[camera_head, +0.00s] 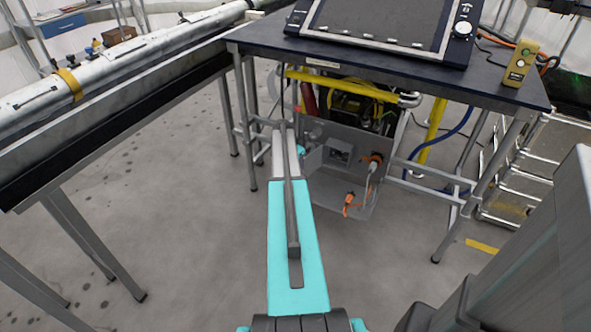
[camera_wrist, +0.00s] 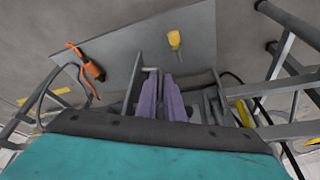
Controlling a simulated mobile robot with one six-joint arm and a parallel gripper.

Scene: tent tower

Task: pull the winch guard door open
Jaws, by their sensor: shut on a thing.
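The winch guard door appears to be the grey panel (camera_head: 325,189) under the dark table, below yellow and black machinery (camera_head: 362,108). In the wrist view the grey panel (camera_wrist: 135,55) fills the upper middle. My gripper (camera_wrist: 156,76) has its purple fingers close together at the panel, shut on a small grey bar that looks like the door's handle (camera_wrist: 150,70). In the head view my teal arm reaches forward to the panel's left side and hides most of the gripper. How far the door stands open I cannot tell.
An orange plug with a cable (camera_head: 375,158) shows on the panel's right side. The table (camera_head: 262,42) has legs and crossbars around the panel. A long metal tube (camera_head: 110,72) lies on a bench at left. The grey floor (camera_head: 170,200) between is clear.

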